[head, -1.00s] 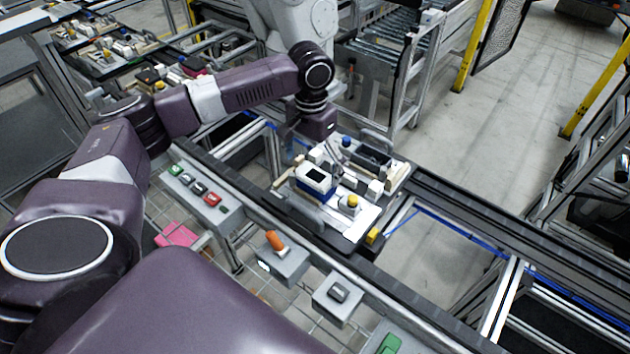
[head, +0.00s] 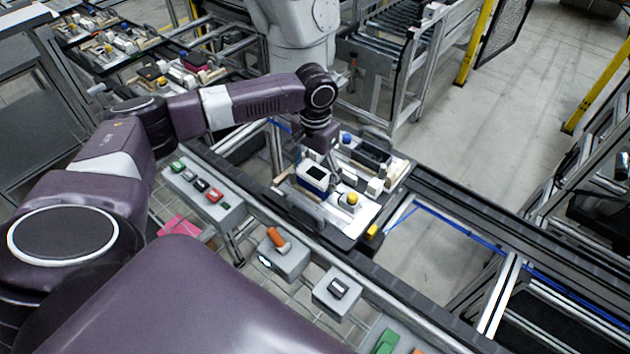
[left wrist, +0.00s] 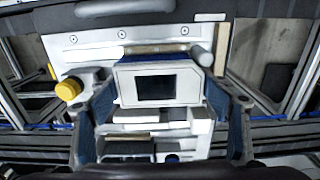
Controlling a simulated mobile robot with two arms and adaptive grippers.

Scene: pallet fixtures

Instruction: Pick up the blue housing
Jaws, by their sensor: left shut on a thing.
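The blue housing (head: 314,179), a small box with a white top and a dark window, sits among fixtures on the pallet (head: 353,225). My left gripper (head: 322,166) reaches down over it from behind, and its fingertips are partly hidden in the head view. In the left wrist view the housing (left wrist: 191,84) lies between the two fingers of my left gripper (left wrist: 160,98), which is shut on it. I cannot tell any gap between the housing and the pallet. My right gripper is not in view.
A yellow-topped part (head: 351,199) stands close to the right of the housing. A dark block (head: 371,154) and a blue knob (head: 346,137) are behind it. Button boxes (head: 283,257) line the front rail. The conveyor to the right is clear.

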